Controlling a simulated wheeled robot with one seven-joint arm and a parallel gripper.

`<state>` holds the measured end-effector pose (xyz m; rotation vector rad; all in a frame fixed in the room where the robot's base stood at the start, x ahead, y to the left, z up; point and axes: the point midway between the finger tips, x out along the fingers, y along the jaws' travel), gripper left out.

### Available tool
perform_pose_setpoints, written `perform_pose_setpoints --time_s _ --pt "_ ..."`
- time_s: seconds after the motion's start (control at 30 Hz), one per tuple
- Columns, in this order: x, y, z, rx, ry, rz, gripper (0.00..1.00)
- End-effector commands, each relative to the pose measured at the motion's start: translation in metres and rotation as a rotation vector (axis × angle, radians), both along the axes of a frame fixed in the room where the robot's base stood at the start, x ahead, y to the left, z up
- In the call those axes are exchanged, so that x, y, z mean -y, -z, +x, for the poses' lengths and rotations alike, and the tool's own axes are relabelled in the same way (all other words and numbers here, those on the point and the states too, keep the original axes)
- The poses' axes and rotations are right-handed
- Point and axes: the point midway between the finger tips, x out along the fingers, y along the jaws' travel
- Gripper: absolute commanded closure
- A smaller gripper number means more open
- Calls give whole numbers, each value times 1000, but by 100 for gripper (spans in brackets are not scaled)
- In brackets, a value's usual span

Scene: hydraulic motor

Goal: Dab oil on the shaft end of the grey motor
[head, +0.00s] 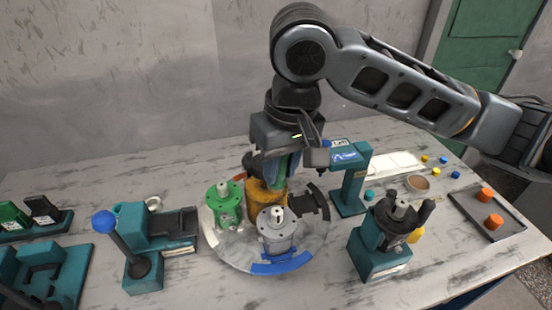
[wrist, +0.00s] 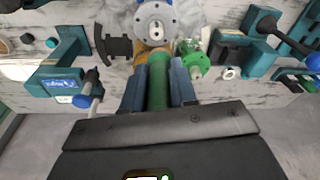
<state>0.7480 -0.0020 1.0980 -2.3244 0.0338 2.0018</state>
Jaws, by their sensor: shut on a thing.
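The grey motor (head: 277,232) stands upright on the round turntable (head: 232,248), its pale shaft end pointing up. In the wrist view the grey motor (wrist: 157,22) is at the top, its face and shaft end in sight. My gripper (head: 279,178) is above the turntable, behind the grey motor. In the wrist view my gripper (wrist: 158,82) is shut on a green cylindrical tool (wrist: 158,90), which points toward an ochre part. The tool's far tip is not clear, and I see it apart from the grey shaft end.
A green motor (head: 225,203) and an ochre body (head: 262,192) share the turntable. A blue-knobbed lever fixture (head: 142,262) stands left, a teal press (head: 349,180) behind right, and a teal stand with a dark motor (head: 380,250) right. A tray (head: 488,215) holds orange pieces.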

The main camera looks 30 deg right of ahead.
Motion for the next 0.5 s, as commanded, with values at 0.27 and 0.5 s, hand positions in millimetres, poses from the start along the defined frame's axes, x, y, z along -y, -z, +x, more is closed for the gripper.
perform_pose_setpoints --time_s 0.27,0.5 --pt "1 30 0 0 1 -2 100" --pt "1 51 0 0 1 -2 100"
